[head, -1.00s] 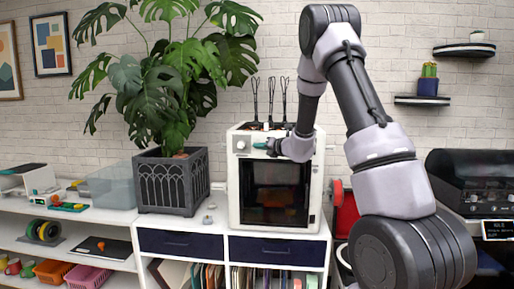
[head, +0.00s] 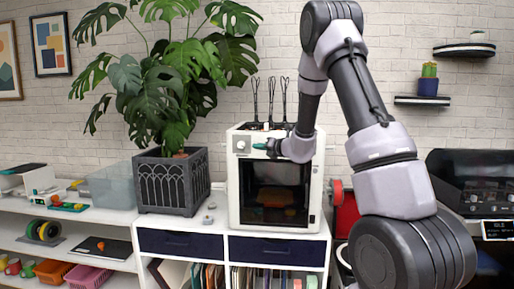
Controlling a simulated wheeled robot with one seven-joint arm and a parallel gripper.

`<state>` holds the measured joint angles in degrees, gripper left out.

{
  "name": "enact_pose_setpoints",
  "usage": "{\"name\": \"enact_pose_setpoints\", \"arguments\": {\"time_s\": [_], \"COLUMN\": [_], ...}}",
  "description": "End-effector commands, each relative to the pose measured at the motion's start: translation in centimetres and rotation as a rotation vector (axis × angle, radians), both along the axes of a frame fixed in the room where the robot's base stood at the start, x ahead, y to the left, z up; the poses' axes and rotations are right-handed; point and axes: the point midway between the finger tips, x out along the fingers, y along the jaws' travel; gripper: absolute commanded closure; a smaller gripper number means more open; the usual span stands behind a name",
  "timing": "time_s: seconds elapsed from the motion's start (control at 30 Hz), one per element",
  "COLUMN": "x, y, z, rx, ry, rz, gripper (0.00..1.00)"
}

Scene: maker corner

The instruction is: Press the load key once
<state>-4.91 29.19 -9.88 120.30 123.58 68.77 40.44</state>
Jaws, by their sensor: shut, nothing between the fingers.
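A white 3D printer (head: 234,190) with a dark front window stands on the white cabinet. A round knob or key (head: 241,145) on a small light panel shows at the upper left of its front. My gripper (head: 260,146) is shut and empty, its teal fingertips pointing left in front of the printer's top front strip. The tips are a short way to the right of the round control. My gripper's wrist covers the right part of that strip, so any key behind it is hidden. I cannot read a load label.
A monstera in a dark planter (head: 171,184) stands just left of the printer. A red object (head: 346,212) is at its right, partly behind my arm. A dark machine (head: 480,180) with a small display sits at far right. Small grey pieces lie on the cabinet top.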

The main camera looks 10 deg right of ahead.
Motion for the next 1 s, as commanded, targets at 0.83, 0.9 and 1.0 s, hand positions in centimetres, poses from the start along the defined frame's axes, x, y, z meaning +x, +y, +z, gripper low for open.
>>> {"name": "enact_pose_setpoints", "arguments": {"time_s": [0.83,0.9,1.0], "x": [-4.7,-4.8,-4.8], "y": [1.6,1.6,1.6], "z": [0.0,0.0,0.0], "rx": [-0.001,-0.001,-0.001], "ry": [0.0,0.0,0.0], "rz": [0.001,0.001,0.001], "gripper": [1.0,1.0,1.0]}}
